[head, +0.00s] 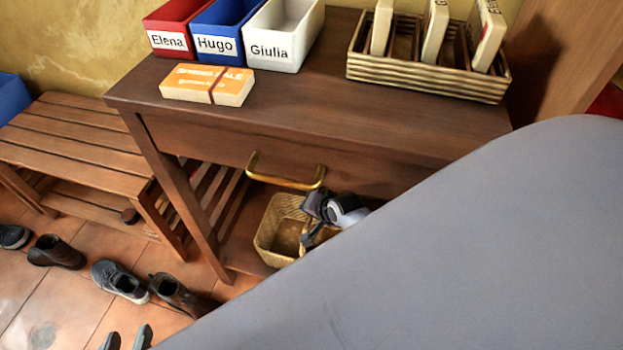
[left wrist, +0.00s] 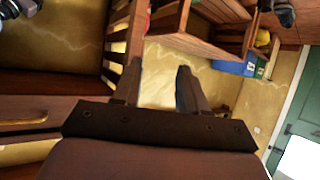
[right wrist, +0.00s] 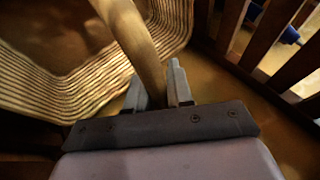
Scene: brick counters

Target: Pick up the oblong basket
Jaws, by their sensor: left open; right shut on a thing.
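A woven tan basket (head: 264,238) stands on the lower shelf of the brown table in the head view, partly hidden by my arm. In the right wrist view its ribbed wall (right wrist: 60,92) fills the upper left, and its thick handle (right wrist: 138,38) runs down between my fingers. My right gripper (right wrist: 158,86) is shut on this handle; it also shows at the basket's right side in the head view (head: 312,232). My left gripper (head: 127,338) is open and empty above the floor at the bottom left; its spread fingers show in the left wrist view (left wrist: 160,82).
The brown table (head: 320,110) overhangs the basket, with a brass drawer handle (head: 287,172) just above. On top are red, blue and white named bins, an orange-white box (head: 207,85) and a woven tray (head: 425,80). A slatted bench (head: 75,150) and several shoes lie left.

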